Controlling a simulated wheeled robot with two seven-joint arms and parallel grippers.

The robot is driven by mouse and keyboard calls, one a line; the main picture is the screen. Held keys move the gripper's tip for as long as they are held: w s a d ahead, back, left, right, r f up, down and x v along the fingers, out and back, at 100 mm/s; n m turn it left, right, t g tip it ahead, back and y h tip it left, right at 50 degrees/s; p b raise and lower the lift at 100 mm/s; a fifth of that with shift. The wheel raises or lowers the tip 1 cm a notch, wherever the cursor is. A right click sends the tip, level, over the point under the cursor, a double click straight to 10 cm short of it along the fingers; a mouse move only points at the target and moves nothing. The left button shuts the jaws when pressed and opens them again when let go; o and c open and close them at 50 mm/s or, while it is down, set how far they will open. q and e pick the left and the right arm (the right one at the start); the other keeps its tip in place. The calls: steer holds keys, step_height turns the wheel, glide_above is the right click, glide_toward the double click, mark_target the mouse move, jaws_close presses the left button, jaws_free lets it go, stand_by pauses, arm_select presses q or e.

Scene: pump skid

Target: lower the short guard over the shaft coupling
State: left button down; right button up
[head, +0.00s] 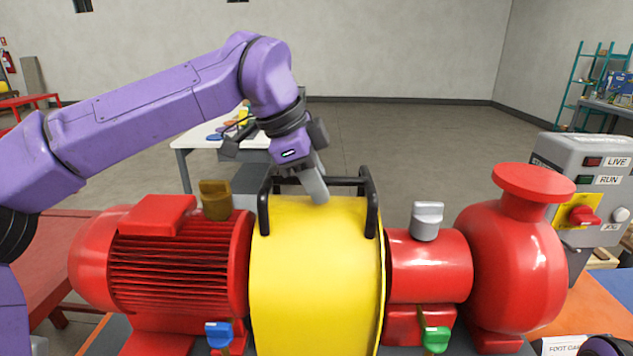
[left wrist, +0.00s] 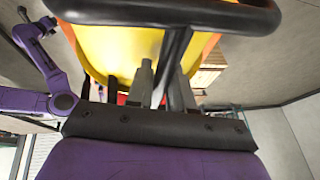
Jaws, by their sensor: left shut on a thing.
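The short guard (head: 315,275) is a yellow curved cover with black bar handles on top, between the red motor (head: 180,260) and the red pump (head: 510,265). In the left wrist view its yellow shell (left wrist: 125,50) fills the top. My left gripper (head: 318,190) is above the guard, shut on its black handle; in the left wrist view the fingers (left wrist: 165,85) straddle a black bar (left wrist: 176,65). The shaft coupling is hidden behind the guard. The guard's lower edge is cut off, so I cannot tell whether it is seated. My right gripper (left wrist: 28,25) appears small in the left wrist view, its jaws unclear.
Blue (head: 218,335) and green (head: 436,339) handles are low in front. A grey control box (head: 590,170) stands at right. A white table (head: 205,135) is behind; open floor lies beyond.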

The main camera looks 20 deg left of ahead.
arm_select(q)
steer(key=c, duration=0.9)
jaws_free()
steer(key=shift+r, duration=0.1)
steer(key=v, duration=1)
steer(key=shift+s+a+r, duration=0.1)
steer(key=shift+s+r, duration=0.05)
steer(key=shift+r, duration=0.05)
